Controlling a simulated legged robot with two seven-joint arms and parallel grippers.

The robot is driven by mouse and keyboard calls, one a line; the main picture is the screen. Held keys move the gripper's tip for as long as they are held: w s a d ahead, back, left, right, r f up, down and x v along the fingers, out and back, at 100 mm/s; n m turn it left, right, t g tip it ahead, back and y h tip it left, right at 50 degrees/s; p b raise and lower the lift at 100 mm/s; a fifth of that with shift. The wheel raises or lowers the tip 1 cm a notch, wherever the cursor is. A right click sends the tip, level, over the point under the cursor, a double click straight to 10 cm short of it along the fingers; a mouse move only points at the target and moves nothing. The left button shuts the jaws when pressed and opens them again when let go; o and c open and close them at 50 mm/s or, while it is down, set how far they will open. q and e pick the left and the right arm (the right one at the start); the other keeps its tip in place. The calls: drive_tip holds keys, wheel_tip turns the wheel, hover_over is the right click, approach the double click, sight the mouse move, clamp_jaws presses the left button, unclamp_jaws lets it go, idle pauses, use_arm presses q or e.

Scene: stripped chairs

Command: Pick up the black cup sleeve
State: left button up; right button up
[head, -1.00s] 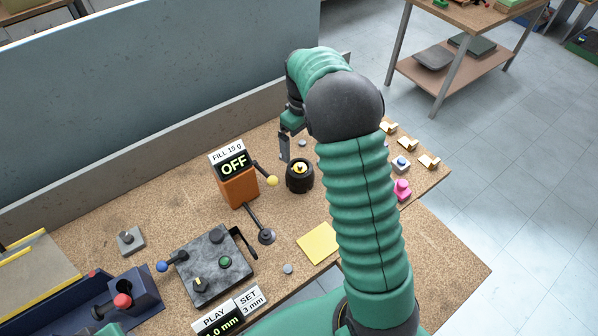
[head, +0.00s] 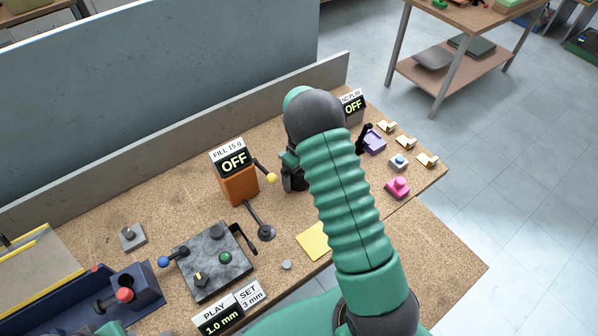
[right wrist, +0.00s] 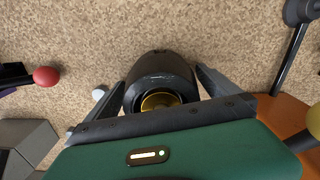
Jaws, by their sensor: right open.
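The black cup sleeve (right wrist: 162,72) stands on the tan speckled bench in the right wrist view, a dark round body with a gold-yellow inside at its near opening. My right gripper (right wrist: 160,84) is open, with one finger on each side of the sleeve; I cannot tell whether either finger touches it. In the head view my right gripper (head: 292,174) is low over the bench, right of the orange box, and I cannot separate the sleeve from the dark gripper there. My left gripper is not in view.
The orange dispenser (head: 238,184) with a yellow-knobbed lever stands close left of my right gripper. A grey control block (head: 215,262), yellow pad (head: 313,241), pink knob piece (head: 397,187) and purple part (head: 374,141) lie around. A low grey wall (head: 150,147) edges the bench's back.

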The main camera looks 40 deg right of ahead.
drive_tip(key=shift+r, duration=0.1)
drive_tip(key=c, duration=1.3)
